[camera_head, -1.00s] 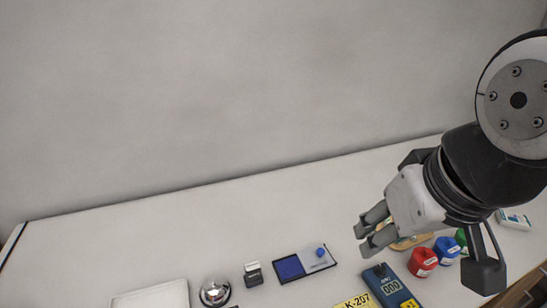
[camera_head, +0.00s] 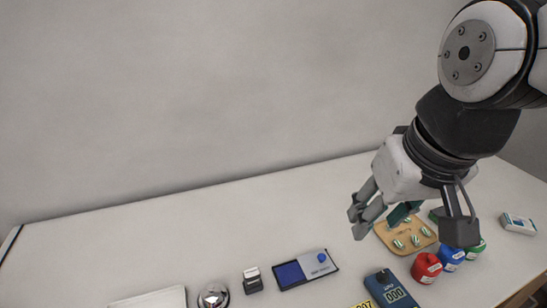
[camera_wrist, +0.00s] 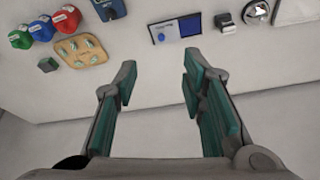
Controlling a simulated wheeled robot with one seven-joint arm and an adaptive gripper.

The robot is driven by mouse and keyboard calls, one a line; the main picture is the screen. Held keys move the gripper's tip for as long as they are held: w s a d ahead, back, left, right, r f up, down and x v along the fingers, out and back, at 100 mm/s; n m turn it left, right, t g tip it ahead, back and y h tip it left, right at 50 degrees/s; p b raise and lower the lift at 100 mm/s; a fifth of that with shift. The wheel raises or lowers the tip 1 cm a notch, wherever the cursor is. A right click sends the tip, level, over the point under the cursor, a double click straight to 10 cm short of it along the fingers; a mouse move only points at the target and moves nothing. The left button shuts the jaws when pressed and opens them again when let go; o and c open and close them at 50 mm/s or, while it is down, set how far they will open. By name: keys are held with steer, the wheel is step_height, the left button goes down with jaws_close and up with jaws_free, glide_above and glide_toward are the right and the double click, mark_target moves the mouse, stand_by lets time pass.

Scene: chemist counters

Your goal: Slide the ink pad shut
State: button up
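The ink pad (camera_head: 305,270) lies on the counter, its blue pad (camera_head: 290,274) uncovered at the left and its grey sliding lid (camera_head: 319,263) with a round blue knob (camera_head: 321,257) at the right. In the wrist view the ink pad (camera_wrist: 174,29) is near the top, with the knob (camera_wrist: 161,37) on its left half. My gripper (camera_head: 376,217) is in the air above the counter, right of and behind the ink pad. In the wrist view my gripper (camera_wrist: 157,82) has its fingers spread wide with nothing between them.
A stamp (camera_head: 252,280) and a bell (camera_head: 213,296) stand left of the pad, beside a white tray (camera_head: 150,300). A blue device (camera_head: 391,290), a wooden board (camera_head: 404,236) with striped pieces, and red (camera_head: 426,268), blue (camera_head: 451,257) and green pots are at the right. Counter behind the pad is clear.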

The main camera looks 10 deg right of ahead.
steer(key=w, duration=0.1)
steer(key=m+g+y, duration=0.1)
steer(key=m+g, duration=0.2)
steer(key=g, duration=0.1)
glide_above(322, 255)
steer(key=s+d, duration=0.1)
steer(key=s, duration=0.3)
step_height(322, 255, down, 3)
steer(key=w+d+f+m+g+y, duration=0.2)
steer(key=w+f+m+g, duration=0.15)
steer(key=w+f, duration=0.65)
steer(key=shift+n+h, duration=0.25)
steer(key=shift+h, duration=0.05)
steer(key=x, duration=1.5)
steer(key=shift+s+d, duration=0.3)
steer(key=shift+s, duration=0.05)
jaws_close()
